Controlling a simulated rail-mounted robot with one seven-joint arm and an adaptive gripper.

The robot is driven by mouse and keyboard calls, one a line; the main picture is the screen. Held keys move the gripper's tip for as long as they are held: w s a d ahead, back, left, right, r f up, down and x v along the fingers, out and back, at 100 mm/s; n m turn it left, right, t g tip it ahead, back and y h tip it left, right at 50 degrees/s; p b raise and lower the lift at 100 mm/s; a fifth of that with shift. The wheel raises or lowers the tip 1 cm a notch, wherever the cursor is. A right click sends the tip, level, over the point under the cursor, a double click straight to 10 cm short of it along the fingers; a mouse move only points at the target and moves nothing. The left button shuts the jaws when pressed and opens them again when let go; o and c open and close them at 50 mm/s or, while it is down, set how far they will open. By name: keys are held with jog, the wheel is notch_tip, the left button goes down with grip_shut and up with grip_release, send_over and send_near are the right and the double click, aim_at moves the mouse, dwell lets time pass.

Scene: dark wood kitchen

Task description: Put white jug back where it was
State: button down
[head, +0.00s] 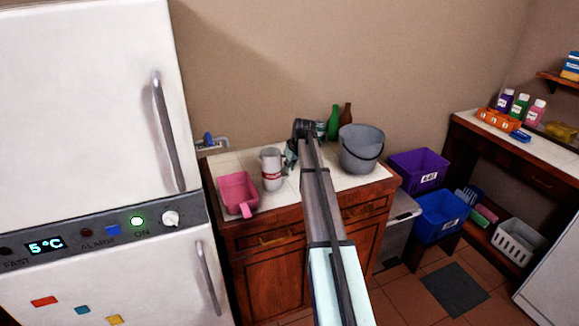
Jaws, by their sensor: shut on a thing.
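The white jug (271,168) has a red band low on its body and stands upright at the tiled counter, left of my arm. I cannot tell whether its base touches the tiles. My gripper (289,158) is at the jug's right side, shut on it. My arm reaches up from the bottom of the head view and hides part of the gripper and the counter behind it.
A pink dustpan-like container (237,192) is left of the jug. A grey bucket (362,149) stands on the right. Green (333,123) and brown (346,114) bottles stand behind. A white fridge (85,120) borders the counter (217,163) on the left.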

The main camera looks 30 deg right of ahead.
jog(key=shift+f, duration=0.1)
jog(key=c, duration=1.2)
grip_release()
jog(key=b+v, duration=0.2)
jog(key=v, duration=1)
jog(key=shift+b, duration=0.35)
